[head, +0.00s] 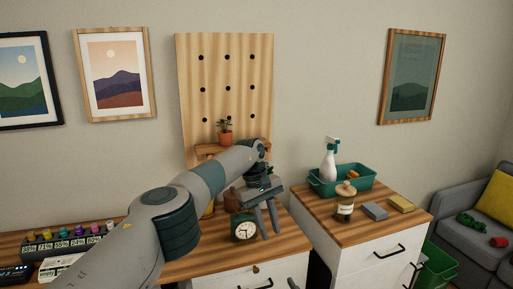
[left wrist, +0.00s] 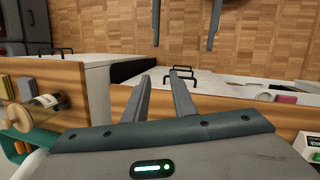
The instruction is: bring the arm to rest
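My left arm reaches in from the left across the desk. My left gripper (head: 271,235) is at the right part of the desk, with its fingers pointing down beside the green clock (head: 244,230). In the left wrist view its two fingers (left wrist: 158,74) stand apart with nothing between them. Two dark parallel bars at the top of that view look like the fingers of my right gripper (left wrist: 185,42), apart and empty. In the head view only a small grey tip shows at the bottom edge, so most of the right gripper is hidden there.
A potted plant (head: 225,132) stands on the pegboard (head: 246,80) shelf behind my arm. A green tray (head: 352,188) with a spray bottle (head: 330,162), and a jar (head: 344,207), are on the right cabinet. Several small bottles (head: 63,236) stand at the left. Open floor (left wrist: 110,25) shows beyond the desk.

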